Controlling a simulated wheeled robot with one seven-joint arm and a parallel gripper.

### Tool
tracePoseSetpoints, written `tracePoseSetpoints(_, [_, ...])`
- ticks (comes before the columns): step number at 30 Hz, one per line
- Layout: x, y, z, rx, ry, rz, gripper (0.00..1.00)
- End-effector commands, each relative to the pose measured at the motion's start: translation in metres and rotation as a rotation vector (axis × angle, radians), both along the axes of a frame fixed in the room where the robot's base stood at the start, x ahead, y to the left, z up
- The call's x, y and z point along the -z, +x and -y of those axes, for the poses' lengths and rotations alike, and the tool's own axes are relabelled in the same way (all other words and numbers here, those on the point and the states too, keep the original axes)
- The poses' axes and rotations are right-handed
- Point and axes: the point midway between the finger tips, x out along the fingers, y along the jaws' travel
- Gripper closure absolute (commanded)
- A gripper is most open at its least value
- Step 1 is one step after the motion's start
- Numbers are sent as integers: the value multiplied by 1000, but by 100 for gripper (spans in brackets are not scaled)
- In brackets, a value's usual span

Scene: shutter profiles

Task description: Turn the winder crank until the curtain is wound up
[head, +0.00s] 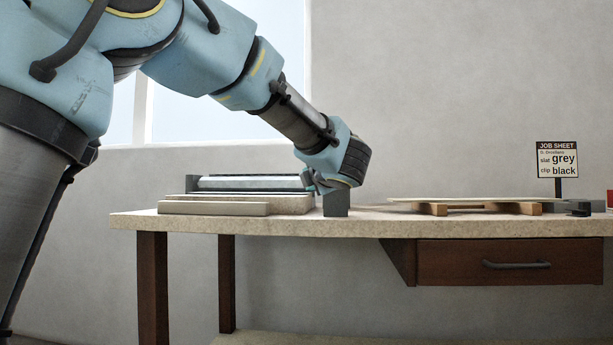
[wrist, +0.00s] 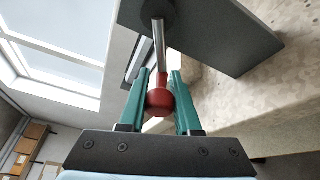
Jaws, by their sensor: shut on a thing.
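The winder stands at the left of the bench in the head view, with a pale silver-blue roller (head: 250,183) lying lengthwise and a dark grey end bracket (head: 336,204). In the head view my gripper (head: 314,184) is at the bracket, and my wrist hides the crank. How much curtain is wound cannot be told.
Pale stepped blocks (head: 213,208) lie in front of the roller. A pale slat (head: 462,201) rests on wooden blocks at the right of the bench (head: 375,227). A job sheet sign (head: 557,159) reads slat grey, clip black. A drawer (head: 510,262) hangs below.

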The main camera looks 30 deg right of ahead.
Motion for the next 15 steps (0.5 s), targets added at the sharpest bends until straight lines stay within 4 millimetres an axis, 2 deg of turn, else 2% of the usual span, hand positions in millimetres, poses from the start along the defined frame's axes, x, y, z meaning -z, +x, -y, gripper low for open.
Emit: tracePoseSetpoints(15, [16, -6, 8, 0, -201, -166, 100])
